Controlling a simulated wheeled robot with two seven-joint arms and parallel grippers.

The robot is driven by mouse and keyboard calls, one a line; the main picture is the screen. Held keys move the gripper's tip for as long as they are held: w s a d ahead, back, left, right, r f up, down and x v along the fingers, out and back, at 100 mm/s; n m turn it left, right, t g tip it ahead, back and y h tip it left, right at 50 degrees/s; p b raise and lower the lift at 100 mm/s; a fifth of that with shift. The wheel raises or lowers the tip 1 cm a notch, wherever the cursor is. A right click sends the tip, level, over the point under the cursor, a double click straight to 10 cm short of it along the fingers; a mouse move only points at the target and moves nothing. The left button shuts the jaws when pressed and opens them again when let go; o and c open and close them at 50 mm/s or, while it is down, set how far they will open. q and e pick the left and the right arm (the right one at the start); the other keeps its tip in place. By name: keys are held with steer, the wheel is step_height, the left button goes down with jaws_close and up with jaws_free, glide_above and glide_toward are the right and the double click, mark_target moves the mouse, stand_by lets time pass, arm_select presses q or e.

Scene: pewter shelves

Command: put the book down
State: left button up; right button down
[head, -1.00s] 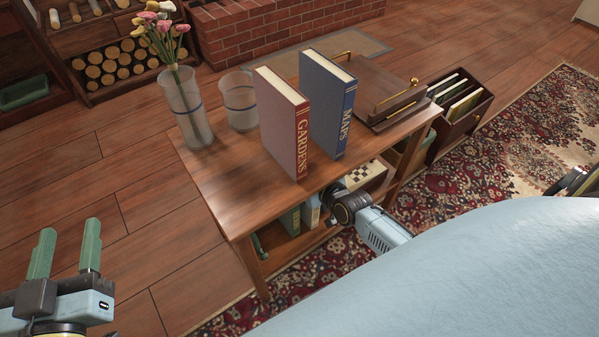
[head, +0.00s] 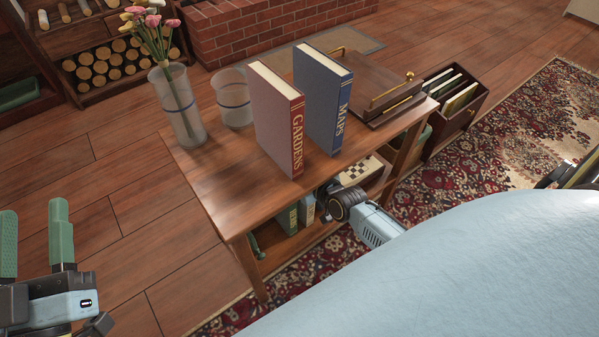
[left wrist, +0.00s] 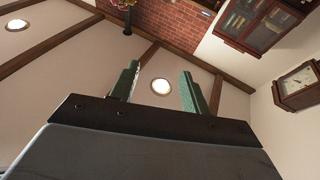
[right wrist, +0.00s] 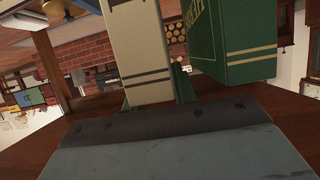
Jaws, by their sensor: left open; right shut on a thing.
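My right gripper (right wrist: 154,92) is shut on a pale book (right wrist: 142,50) with dark bands; the book stands between its green fingertips. A green book (right wrist: 235,45) is close beside it in the right wrist view. In the head view my right arm reaches in under the tabletop, its fingers mostly hidden; a pale book (head: 307,208) and a green book (head: 288,219) stand upright on the lower shelf there. My left gripper (head: 36,240) is open and empty at the left, away from the table. Its fingers also show apart in the left wrist view (left wrist: 160,90).
A game box (head: 360,172) is under the top. A book crate (head: 455,105) is behind.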

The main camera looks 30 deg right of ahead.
steer(key=c, duration=1.1)
jaws_free()
arm_select(q)
steer(key=shift+r, duration=0.1)
arm_select(e)
steer(key=shift+r, duration=0.1)
